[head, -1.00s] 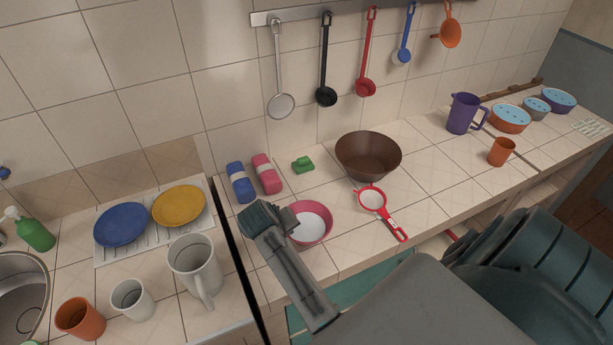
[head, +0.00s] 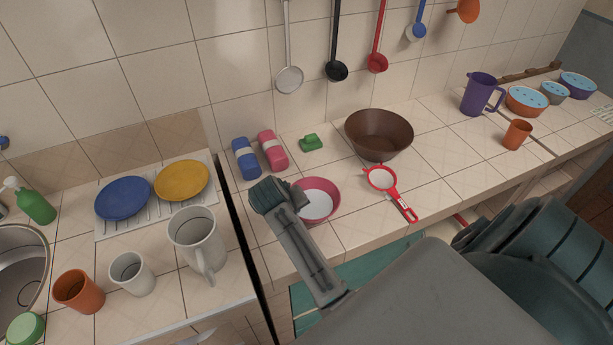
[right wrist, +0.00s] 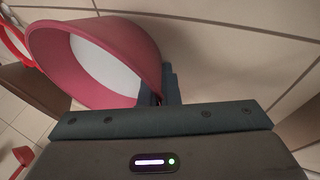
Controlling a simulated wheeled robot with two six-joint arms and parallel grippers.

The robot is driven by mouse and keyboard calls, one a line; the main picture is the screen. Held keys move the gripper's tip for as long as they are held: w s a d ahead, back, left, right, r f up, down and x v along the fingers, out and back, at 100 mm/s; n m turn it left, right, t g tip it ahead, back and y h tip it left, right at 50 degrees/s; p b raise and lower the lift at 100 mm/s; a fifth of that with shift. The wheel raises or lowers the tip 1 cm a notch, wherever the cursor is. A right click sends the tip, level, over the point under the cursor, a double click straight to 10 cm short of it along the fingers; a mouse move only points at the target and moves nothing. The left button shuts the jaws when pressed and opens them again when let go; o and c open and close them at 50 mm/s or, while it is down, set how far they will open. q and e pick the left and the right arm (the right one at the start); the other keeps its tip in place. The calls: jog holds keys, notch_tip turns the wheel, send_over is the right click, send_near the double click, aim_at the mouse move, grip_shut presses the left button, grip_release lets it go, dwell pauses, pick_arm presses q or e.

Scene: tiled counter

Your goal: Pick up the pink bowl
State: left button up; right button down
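The pink bowl (head: 327,212), white inside, stands on the counter near its front edge in the head view. It fills the upper left of the right wrist view (right wrist: 120,35), with its rim close to the gripper. My right gripper (head: 297,194) is at the bowl's left rim in the head view. In the right wrist view my right gripper's fingers (right wrist: 165,88) are close together at the bowl wall, one showing just outside it. They look shut on the rim; the inner finger is mostly hidden. My left gripper is not in view.
A red strainer (head: 381,179) and a brown bowl (head: 379,128) stand to the right. Blue and pink sponge-like items (head: 272,150) and a green item (head: 311,142) lie behind. A dark gap and a white mug (head: 194,236) are to the left. Utensils hang above.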

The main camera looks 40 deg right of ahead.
notch_tip(320, 180, up, 9)
jog(key=shift+w+f+b, duration=0.1)
jog(key=shift+b, duration=1)
jog(key=shift+r, duration=0.65)
jog(key=shift+f, duration=0.1)
